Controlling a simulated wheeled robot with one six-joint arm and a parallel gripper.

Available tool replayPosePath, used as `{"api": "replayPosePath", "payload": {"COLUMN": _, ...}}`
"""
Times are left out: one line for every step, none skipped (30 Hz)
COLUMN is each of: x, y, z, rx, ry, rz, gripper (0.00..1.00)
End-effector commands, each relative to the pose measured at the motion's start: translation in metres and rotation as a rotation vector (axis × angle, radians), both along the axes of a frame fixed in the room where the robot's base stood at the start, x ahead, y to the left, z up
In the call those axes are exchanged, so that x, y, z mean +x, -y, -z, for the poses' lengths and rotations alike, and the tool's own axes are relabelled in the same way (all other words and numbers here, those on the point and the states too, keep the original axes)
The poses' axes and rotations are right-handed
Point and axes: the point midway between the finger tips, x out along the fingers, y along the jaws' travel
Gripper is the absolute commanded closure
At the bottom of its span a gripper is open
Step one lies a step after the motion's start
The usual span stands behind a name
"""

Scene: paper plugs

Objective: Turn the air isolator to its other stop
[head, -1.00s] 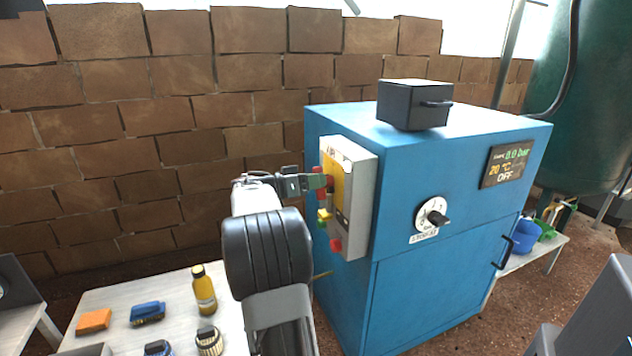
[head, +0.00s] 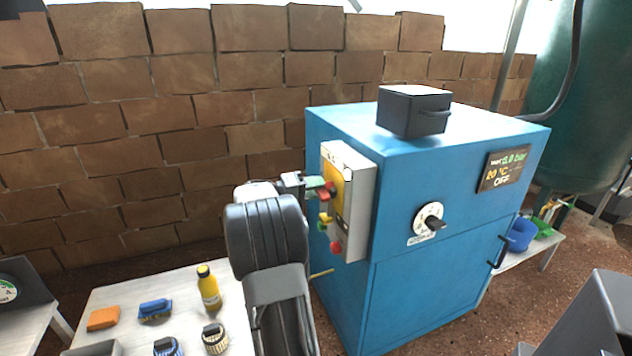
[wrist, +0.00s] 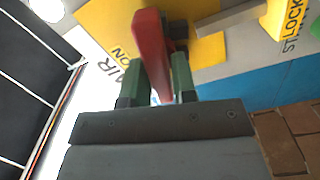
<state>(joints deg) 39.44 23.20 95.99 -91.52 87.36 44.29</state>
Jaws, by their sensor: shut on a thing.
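The air isolator is a red lever (wrist: 152,55) on a yellow plate (wrist: 210,52) whose printed words include "AIR" and "ON". In the wrist view the lever stands between the green fingertips of my gripper (wrist: 158,82), which is shut on it. In the head view my gripper (head: 318,185) reaches the grey panel (head: 358,205) on the left side of the blue cabinet (head: 450,160). The red lever (head: 324,196) shows just under the fingertips there. My gripper hides part of the plate, and I cannot tell the lever's exact angle.
A yellow handle (wrist: 283,18) by a "LOCK" label is close to my gripper. A red knob (head: 336,247) sits lower on the panel. A dark box (head: 408,112) stands on the cabinet. A table (head: 120,285) with a yellow bottle (head: 209,290) is at the lower left.

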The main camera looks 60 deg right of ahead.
Motion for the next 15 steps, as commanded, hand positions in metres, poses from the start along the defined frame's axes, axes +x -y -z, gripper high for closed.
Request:
{"api": "replayPosePath", "payload": {"x": -0.0009, "y": -0.0003, "z": -0.0013, "rx": 0.025, "ry": -0.03, "rz": 0.004, "gripper": 0.98}}
{"api": "replayPosePath", "payload": {"x": -0.0008, "y": -0.0002, "z": -0.001, "rx": 0.037, "ry": -0.047, "rz": 0.004, "gripper": 0.98}}
{"api": "replayPosePath", "payload": {"x": -0.0008, "y": -0.0002, "z": -0.0006, "rx": 0.053, "ry": -0.069, "rz": 0.004, "gripper": 0.98}}
{"api": "replayPosePath", "payload": {"x": -0.0008, "y": -0.0003, "z": -0.0004, "rx": 0.064, "ry": -0.083, "rz": 0.005, "gripper": 0.98}}
{"api": "replayPosePath", "payload": {"x": -0.0009, "y": -0.0003, "z": -0.0002, "rx": 0.074, "ry": -0.097, "rz": 0.005, "gripper": 0.98}}
{"api": "replayPosePath", "payload": {"x": -0.0008, "y": -0.0002, "z": 0.0001, "rx": 0.087, "ry": -0.115, "rz": 0.005, "gripper": 0.98}}
{"api": "replayPosePath", "payload": {"x": -0.0009, "y": -0.0003, "z": 0.0003, "rx": 0.096, "ry": -0.127, "rz": 0.005, "gripper": 0.98}}
{"api": "replayPosePath", "payload": {"x": -0.0008, "y": -0.0002, "z": 0.0006, "rx": 0.105, "ry": -0.139, "rz": 0.005, "gripper": 0.98}}
{"api": "replayPosePath", "payload": {"x": -0.0008, "y": -0.0002, "z": 0.001, "rx": 0.115, "ry": -0.152, "rz": 0.005, "gripper": 0.98}}
{"api": "replayPosePath", "payload": {"x": -0.0009, "y": -0.0001, "z": 0.0013, "rx": 0.122, "ry": -0.162, "rz": 0.005, "gripper": 0.98}}
{"api": "replayPosePath", "payload": {"x": -0.0008, "y": -0.0001, "z": 0.0016, "rx": 0.129, "ry": -0.172, "rz": 0.005, "gripper": 0.98}}
{"api": "replayPosePath", "payload": {"x": -0.0008, "y": -0.0001, "z": 0.002, "rx": 0.137, "ry": -0.182, "rz": 0.005, "gripper": 0.98}}
{"api": "replayPosePath", "payload": {"x": -0.0008, "y": -0.0001, "z": 0.0023, "rx": 0.142, "ry": -0.189, "rz": 0.005, "gripper": 0.98}}
{"api": "replayPosePath", "payload": {"x": -0.0008, "y": -0.0001, "z": 0.0026, "rx": 0.147, "ry": -0.195, "rz": 0.005, "gripper": 0.98}}
{"api": "replayPosePath", "payload": {"x": -0.0009, "y": -0.0002, "z": 0.0028, "rx": 0.153, "ry": -0.203, "rz": 0.005, "gripper": 0.98}}
